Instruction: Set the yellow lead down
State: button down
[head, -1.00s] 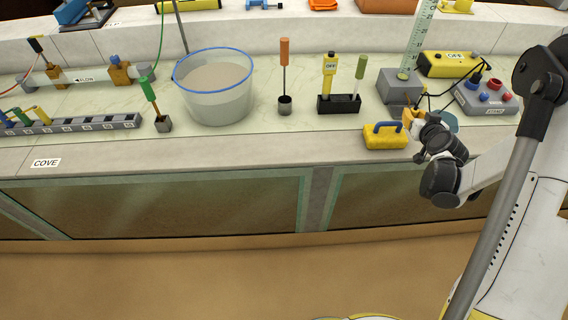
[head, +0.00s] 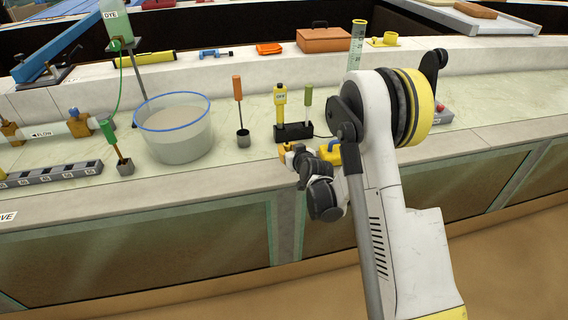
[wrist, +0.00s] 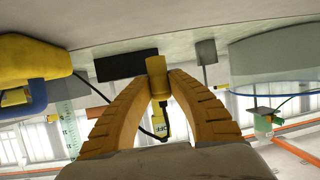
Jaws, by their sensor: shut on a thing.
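My gripper (wrist: 158,72) shows orange fingers closed at the tips on a short yellow piece, which looks like the yellow lead (wrist: 156,64). In the head view my gripper (head: 289,150) is small and partly hidden by my wrist. It hovers near the counter's front edge, in front of the black holder (head: 292,132). I cannot tell its exact height. The holder also shows in the wrist view (wrist: 115,67), with the yellow meter (head: 280,98) upright in it.
A clear water tub (head: 180,145), an orange-handled tool in a cup (head: 238,92) and a numbered grey strip (head: 60,173) stand to the left. A yellow block with a blue handle (head: 330,152) is close on the right. Bare counter (head: 225,175) lies left of my gripper.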

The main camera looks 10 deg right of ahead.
jog(key=shift+w+a+f, duration=0.2)
jog(key=shift+a+f, duration=0.2)
jog(key=shift+a, duration=0.05)
notch_tip(320, 180, down, 4)
jog(key=shift+r+b, duration=0.1)
jog(key=shift+b, duration=1.1)
jog(key=shift+r, duration=0.1)
jog(key=c, duration=1.4)
grip_release()
jog(key=shift+o, duration=0.2)
